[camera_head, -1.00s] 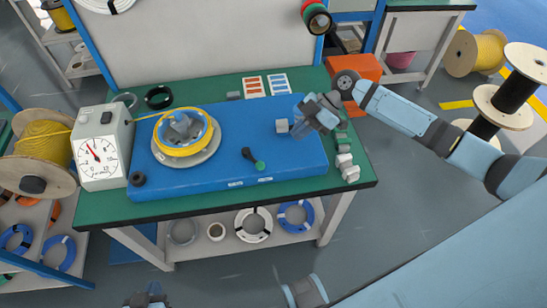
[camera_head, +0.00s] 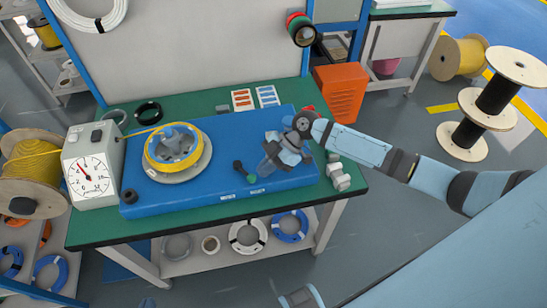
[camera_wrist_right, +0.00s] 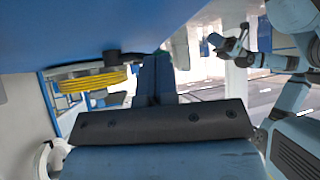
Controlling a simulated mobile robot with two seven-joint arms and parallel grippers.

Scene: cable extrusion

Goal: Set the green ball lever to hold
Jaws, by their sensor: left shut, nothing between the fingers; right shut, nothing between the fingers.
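The green ball lever shows in the head view as a short black arm (camera_head: 238,167) ending in a green ball (camera_head: 252,178), on the front part of the blue machine (camera_head: 215,185). The ball points toward the front edge, which carries two small white labels whose text I cannot read. My right gripper (camera_head: 264,170) is shut and empty, just right of the ball; I cannot tell if it touches. Its fingers (camera_wrist_right: 152,78) are together in the right wrist view, where the lever is not clearly visible. My left gripper (camera_wrist_right: 215,40) is shut and away from the machine.
A spool of yellow cable (camera_head: 173,147) sits on the machine's left half. A dial gauge (camera_head: 93,165) and a large yellow cable reel (camera_head: 35,160) stand further left. Grey connectors (camera_head: 338,177) lie at the table's right edge. The machine's front strip is clear.

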